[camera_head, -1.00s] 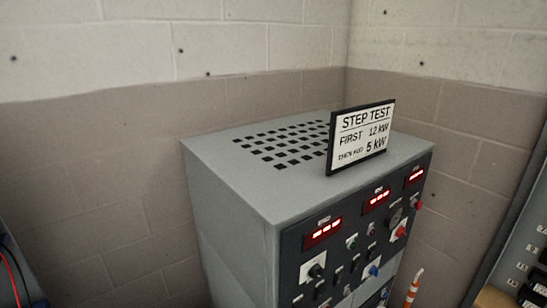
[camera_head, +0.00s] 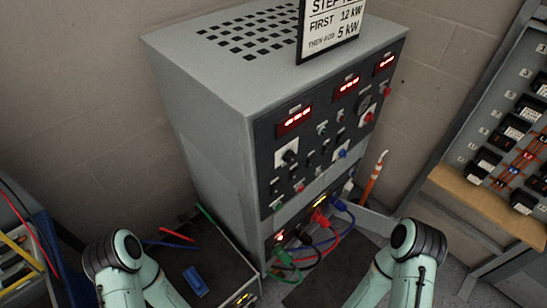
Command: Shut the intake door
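A grey load cabinet (camera_head: 212,125) stands in the middle of the head view. Its top has a grid of square vents. Its dark front panel (camera_head: 350,105) carries red displays, knobs and switches. A faint seam crosses its left side face. I cannot make out which part is the intake door or whether it stands open. Links of my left arm show at the bottom left and links of my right arm at the bottom right. Neither gripper is in view.
A sign (camera_head: 328,25) stands on the cabinet. Red, blue and green cables (camera_head: 325,222) plug in low at its front. A dark box (camera_head: 215,262) lies at its lower left. A breaker board (camera_head: 515,110) is at the right, an orange-and-white pole (camera_head: 373,178) before it.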

